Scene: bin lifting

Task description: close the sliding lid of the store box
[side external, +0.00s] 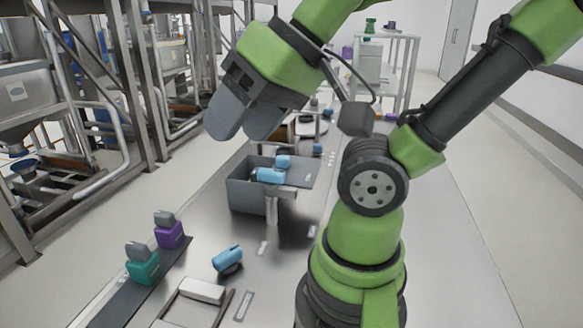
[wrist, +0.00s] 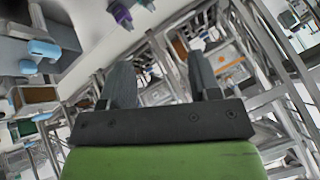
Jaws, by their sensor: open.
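The grey store box (side external: 246,196) stands on the bench left of my arm's base. Its flat grey lid (side external: 300,178) sits to the right of the opening, leaving the left part of the box uncovered. A blue piece (side external: 271,175) lies at the lid's left edge; I cannot tell whether it is a handle or a loose item. A second blue piece (side external: 283,161) is just behind it. My gripper (side external: 243,128) is open and empty, above and to the left of the box, apart from it. In the wrist view its fingers (wrist: 161,82) are spread with nothing between them.
A purple bottle-like item (side external: 169,235) and a teal one (side external: 143,265) stand on a dark strip at front left. A blue item (side external: 227,259) lies on a dark base nearby. A tray (side external: 196,312) is at the front edge. Metal racks (side external: 130,80) stand left.

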